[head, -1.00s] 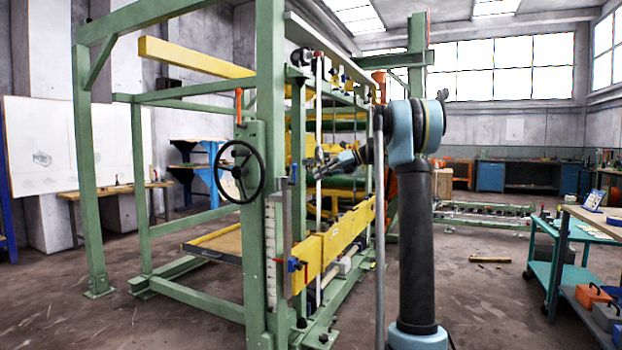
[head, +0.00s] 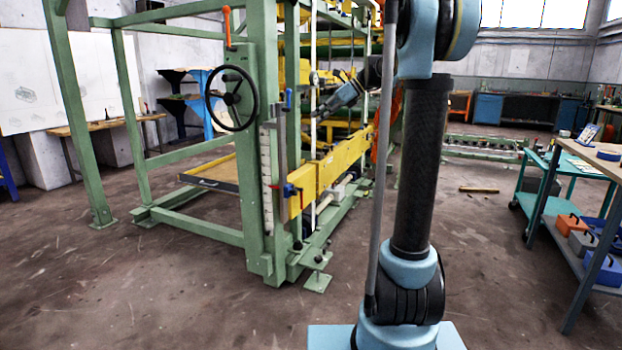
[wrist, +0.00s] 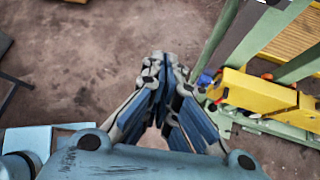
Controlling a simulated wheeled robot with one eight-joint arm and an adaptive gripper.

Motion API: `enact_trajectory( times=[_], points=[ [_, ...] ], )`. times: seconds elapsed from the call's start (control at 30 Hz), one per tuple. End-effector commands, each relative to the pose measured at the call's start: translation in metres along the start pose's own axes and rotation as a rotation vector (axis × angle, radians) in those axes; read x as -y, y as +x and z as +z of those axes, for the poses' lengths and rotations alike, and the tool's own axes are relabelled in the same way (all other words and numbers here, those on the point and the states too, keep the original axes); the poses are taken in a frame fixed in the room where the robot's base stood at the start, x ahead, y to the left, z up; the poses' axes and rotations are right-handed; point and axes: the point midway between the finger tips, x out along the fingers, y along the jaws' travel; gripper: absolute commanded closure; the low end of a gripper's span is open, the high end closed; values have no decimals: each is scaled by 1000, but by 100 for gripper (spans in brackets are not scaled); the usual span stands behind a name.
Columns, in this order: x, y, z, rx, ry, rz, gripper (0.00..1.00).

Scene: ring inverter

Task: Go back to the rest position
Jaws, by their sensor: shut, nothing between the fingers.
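My gripper (head: 322,112) is small in the head view, in front of the green frame near the yellow bars. In the wrist view my gripper (wrist: 165,62) shows its blue-padded fingers drawn together at the tips, with nothing held. Bare floor lies beyond the tips there. The tall green ring inverter frame (head: 258,215) stands left of my arm in the head view, with its black handwheel (head: 231,98) and yellow lower beam (head: 330,172). The yellow beam (wrist: 258,92) is right of the fingers in the wrist view, apart from them.
A teal cart (head: 535,190) and a workbench with toolboxes (head: 582,243) stand at the right. A low green rack (head: 485,148) lies behind, with a brown piece (head: 479,189) on the floor. The floor (head: 490,270) between my base and the bench is clear.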

Motion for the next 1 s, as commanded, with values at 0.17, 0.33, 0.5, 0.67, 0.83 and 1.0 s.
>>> enact_trajectory(
  times=[0.17, 0.33, 0.5, 0.67, 0.83, 1.0],
  points=[
    [-49, 4, -43, -108, -228, -28, 100],
    [-91, 8, -89, -216, -453, -32, 100],
    [-130, 12, -138, -329, -676, -16, 100],
    [-165, 16, -188, -437, -885, 22, 100],
    [-199, 21, -243, -549, -1106, 86, 100],
    [-229, 26, -300, -660, -1320, 176, 100]
  ],
)
